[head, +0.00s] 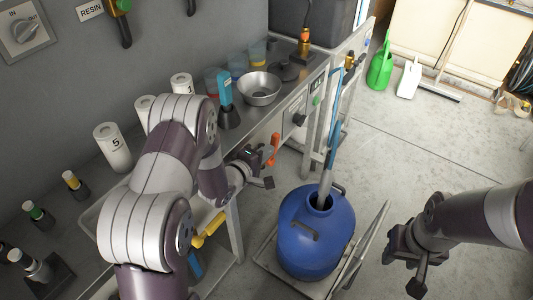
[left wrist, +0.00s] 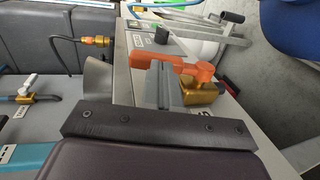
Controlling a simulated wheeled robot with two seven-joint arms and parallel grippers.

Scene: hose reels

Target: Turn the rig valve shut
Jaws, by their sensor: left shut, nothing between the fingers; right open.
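A valve with an orange lever (head: 274,147) sits on the front of the grey bench, and its brass body (left wrist: 201,95) shows in the left wrist view. My left gripper (head: 262,172) is just beside the orange lever in the head view. In the left wrist view its fingers (left wrist: 165,85) are shut and empty, close against the lever; I cannot tell whether they touch it. My right gripper (head: 407,265) is open and empty over the floor at the lower right.
A blue drum (head: 312,245) with a hose in its neck stands on a low cart right of my left gripper. A metal bowl (head: 259,88) and white numbered canisters (head: 112,148) stand on the bench.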

